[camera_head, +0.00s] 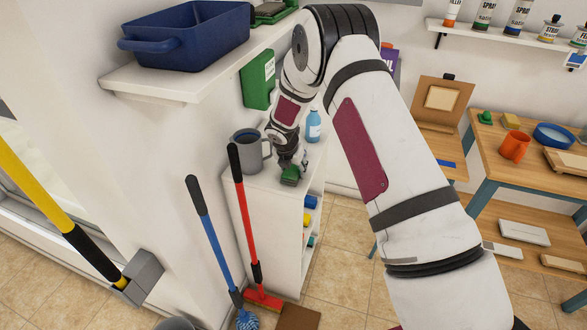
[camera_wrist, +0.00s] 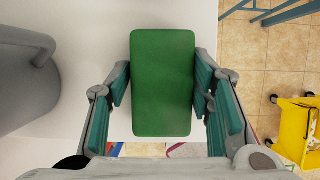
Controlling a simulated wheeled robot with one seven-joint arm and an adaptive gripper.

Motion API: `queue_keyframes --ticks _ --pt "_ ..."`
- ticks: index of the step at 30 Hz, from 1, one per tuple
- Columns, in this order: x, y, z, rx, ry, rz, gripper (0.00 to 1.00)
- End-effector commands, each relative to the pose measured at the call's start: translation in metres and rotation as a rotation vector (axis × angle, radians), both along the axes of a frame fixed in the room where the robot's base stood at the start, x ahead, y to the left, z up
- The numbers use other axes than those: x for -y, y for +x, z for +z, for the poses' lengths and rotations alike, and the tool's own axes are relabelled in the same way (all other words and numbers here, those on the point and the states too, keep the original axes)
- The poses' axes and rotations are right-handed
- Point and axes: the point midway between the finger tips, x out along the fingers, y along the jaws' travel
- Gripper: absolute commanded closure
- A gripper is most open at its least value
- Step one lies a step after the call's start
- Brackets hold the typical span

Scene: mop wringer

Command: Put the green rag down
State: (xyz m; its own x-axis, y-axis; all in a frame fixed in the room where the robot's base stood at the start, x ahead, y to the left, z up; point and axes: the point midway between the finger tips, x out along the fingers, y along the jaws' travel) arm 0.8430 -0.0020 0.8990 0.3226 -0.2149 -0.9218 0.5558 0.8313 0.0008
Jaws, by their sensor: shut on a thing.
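The green rag (camera_wrist: 163,82) looks like a flat, block-shaped green piece in the wrist view. My gripper (camera_wrist: 162,88) is shut on it, with one finger pad at its left side and one at its right. In the head view my gripper (camera_head: 291,160) points down over the white cabinet top (camera_head: 262,182), and the rag (camera_head: 290,176) shows under the fingers. The rag is at or just above the cabinet top; I cannot tell whether it touches.
A grey jug (camera_head: 249,152) stands left of my gripper on the cabinet, and a blue bottle (camera_head: 313,126) stands behind. Red (camera_head: 246,220) and blue (camera_head: 214,240) handled tools lean in front. A yellow bucket (camera_wrist: 298,130) is on the floor at right. Bare white top surrounds the rag.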

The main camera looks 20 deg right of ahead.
Motion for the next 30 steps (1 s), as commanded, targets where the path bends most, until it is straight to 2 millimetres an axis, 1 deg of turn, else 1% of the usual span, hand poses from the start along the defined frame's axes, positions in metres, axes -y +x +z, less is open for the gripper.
queue_keyframes --ticks 12,13,14,15,16,25,30 --pt "0.000 0.001 -0.006 0.000 0.000 0.000 0.84" --pt "0.000 0.000 -0.007 0.000 0.000 0.001 0.50" --pt "0.000 0.000 -0.006 0.000 0.000 0.000 0.44" --pt "0.000 0.000 -0.006 0.000 0.000 0.000 0.34" --pt "0.000 0.000 -0.006 0.000 0.000 0.000 0.32" --pt "0.000 0.000 -0.005 0.001 0.000 0.000 0.32" --pt "-0.003 -0.002 0.007 0.003 0.000 0.001 0.32"
